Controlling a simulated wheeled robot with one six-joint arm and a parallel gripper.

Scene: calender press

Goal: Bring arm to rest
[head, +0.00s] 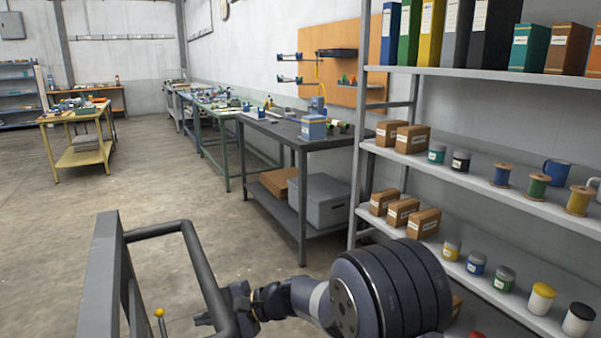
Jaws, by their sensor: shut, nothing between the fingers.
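My arm is in the lower middle of the head view, reaching left from a large dark ribbed joint at the lower right. My gripper (204,319) is at the arm's left end, low in the picture, partly hidden behind a grey tubular rail. It looks small and dark, is shut and holds nothing that I can see. Bare concrete floor lies behind it.
A grey shelf unit (490,193) with binders, boxes, spools and jars stands close at the right. A dark workbench (285,130) is ahead, with a grey bin (318,201) below. A yellow table (72,116) is at the far left. The floor (150,190) between is open.

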